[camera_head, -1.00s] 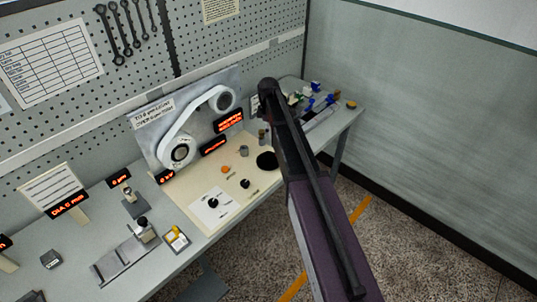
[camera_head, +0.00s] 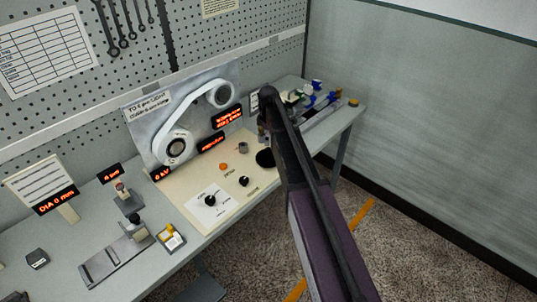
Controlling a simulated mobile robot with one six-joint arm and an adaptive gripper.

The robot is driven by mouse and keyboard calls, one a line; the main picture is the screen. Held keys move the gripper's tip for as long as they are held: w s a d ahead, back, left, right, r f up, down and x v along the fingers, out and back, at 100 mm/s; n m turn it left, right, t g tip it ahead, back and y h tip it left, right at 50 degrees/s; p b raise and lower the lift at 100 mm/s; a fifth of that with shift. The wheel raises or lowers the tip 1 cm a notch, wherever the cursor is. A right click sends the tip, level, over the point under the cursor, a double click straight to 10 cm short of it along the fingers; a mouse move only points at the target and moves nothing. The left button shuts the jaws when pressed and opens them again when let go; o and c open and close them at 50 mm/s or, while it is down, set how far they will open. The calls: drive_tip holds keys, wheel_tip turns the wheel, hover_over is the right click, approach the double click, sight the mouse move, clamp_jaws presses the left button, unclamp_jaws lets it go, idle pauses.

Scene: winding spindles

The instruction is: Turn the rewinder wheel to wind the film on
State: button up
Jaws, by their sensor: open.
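An upright grey panel (camera_head: 150,110) stands on the bench against the pegboard. No label that I can read tells whether either is the rewinder wheel, and no film can be made out. My dark arm crosses the picture from the lower right up to its elbow in front of the bench's far part.
A cream control board (camera_head: 238,203) with black knobs, an orange button (camera_head: 223,166) and a black disc (camera_head: 265,158) lies before the panel. Measuring tools (camera_head: 115,262) stand at left, blue-handled items (camera_head: 312,99) at the far right. Floor right of the bench is clear.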

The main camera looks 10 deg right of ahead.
sight(268, 150)
drive_tip(key=shift+f+b, duration=3.05)
drive_tip(key=shift+f, duration=0.35)
drive_tip(key=c, duration=1.1)
